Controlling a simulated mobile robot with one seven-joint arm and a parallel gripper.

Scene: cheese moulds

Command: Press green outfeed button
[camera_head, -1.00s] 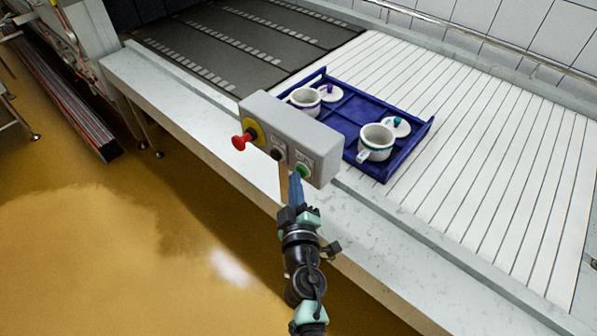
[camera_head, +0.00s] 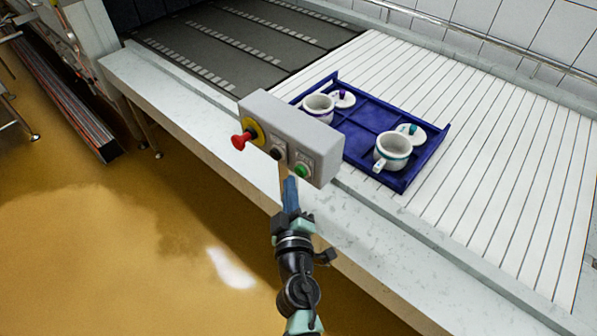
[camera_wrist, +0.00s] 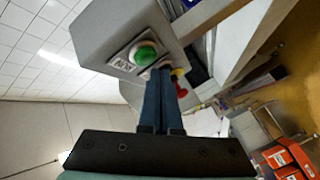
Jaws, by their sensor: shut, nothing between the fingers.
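The green button (camera_head: 302,171) is on the front face of a grey control box (camera_head: 300,131), at its right end. It also shows in the wrist view (camera_wrist: 145,54). My gripper (camera_head: 291,181) is shut and empty, its blue fingers pointing up at the box. In the head view the fingertips are just below and left of the green button. In the wrist view the fingertips (camera_wrist: 161,72) appear just beside the green button, with a small gap visible in the picture. I cannot tell whether they touch the box.
A red emergency knob (camera_head: 241,139) and a dark button (camera_head: 276,153) sit left on the same box. Behind it, a blue tray (camera_head: 405,183) holding two white mugs (camera_head: 318,107) and two lids lies on the white slatted conveyor (camera_head: 480,150). The floor in front is open.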

